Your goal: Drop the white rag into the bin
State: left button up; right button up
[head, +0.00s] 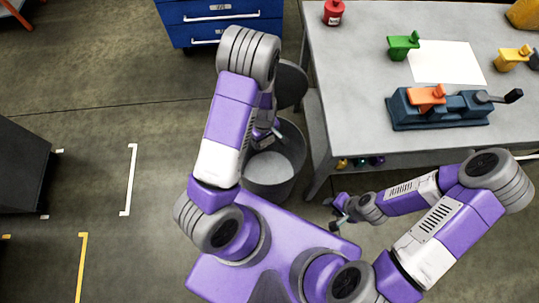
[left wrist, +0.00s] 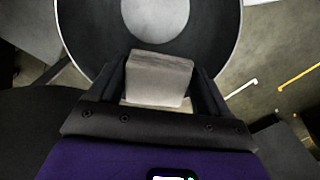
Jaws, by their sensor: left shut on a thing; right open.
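The white rag (left wrist: 158,80) shows as a pale grey-white folded piece in the left wrist view. My left gripper (left wrist: 158,92) is shut on it, one dark finger on each side. The bin (left wrist: 92,32) is a round dark grey container with a light floor, and its rim curves around behind the rag. In the head view the bin (head: 288,190) stands on the floor left of the table, and my left gripper (head: 262,136) points down over its mouth. I cannot make out the rag in the head view. My right gripper (head: 338,207) is open, with nothing seen in it, right of the bin.
A grey table (head: 360,60) stands right of the bin, with a red canister (head: 333,12), a green clamp (head: 403,46) and a blue vise (head: 440,110) on top. A blue drawer cabinet (head: 220,22) is at the back. The floor at left is mostly clear.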

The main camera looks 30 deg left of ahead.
pick_arm(q)
notch_tip(320, 180, down, 4)
jog(key=b, duration=0.3)
jog(key=shift+f, duration=0.15)
pick_arm(e)
notch_tip(320, 180, down, 4)
jog(key=shift+f, duration=0.1)
pick_arm(q)
jog(key=o, duration=1)
jog(key=shift+o, duration=0.2)
notch_tip(320, 180, up, 8)
jog(key=p, duration=0.3)
jog(key=shift+f, duration=0.2)
pick_arm(e)
notch_tip(320, 180, up, 4)
jog(key=shift+f, duration=0.2)
